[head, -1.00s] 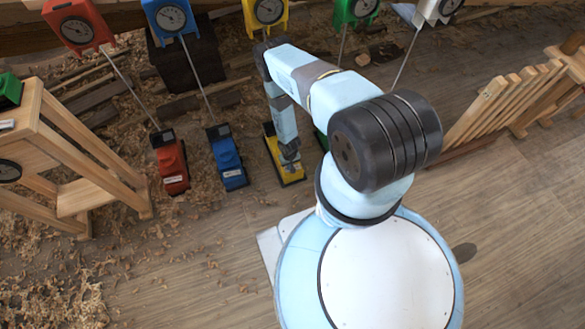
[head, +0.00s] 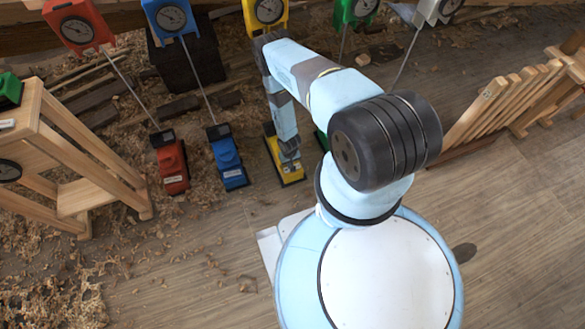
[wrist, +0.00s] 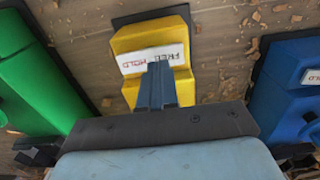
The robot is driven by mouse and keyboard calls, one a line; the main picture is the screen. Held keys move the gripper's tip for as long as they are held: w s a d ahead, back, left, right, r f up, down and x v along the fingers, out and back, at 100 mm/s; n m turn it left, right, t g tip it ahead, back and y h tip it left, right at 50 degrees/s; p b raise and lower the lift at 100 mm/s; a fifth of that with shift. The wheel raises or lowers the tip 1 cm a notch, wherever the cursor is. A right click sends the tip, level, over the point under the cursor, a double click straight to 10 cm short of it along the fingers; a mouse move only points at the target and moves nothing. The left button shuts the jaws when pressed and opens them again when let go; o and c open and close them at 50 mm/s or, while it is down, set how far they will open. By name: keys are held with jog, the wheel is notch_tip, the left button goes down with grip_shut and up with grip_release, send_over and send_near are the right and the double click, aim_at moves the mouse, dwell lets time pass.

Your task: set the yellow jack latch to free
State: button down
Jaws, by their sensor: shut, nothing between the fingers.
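The yellow jack (head: 287,170) stands on the floor, mostly behind my arm in the head view. In the wrist view the yellow jack (wrist: 151,42) shows its end with a white label (wrist: 153,58) reading FREE and HOLD, upside down, HOLD on the left and FREE on the right. My gripper (wrist: 157,72) is shut, with its fingertips over or against the label's lower edge; I cannot tell whether they touch. The latch itself is hidden behind the fingers. My gripper (head: 290,160) shows small at the jack in the head view.
The blue jack (head: 228,165) and red jack (head: 172,168) stand to the left. A green jack (head: 321,138) is partly hidden by my arm on the right. Dial boxes, such as the yellow one (head: 266,12), stand at the back. A wooden stand (head: 90,130) is at left.

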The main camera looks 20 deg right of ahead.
jog(key=shift+r, duration=2.3)
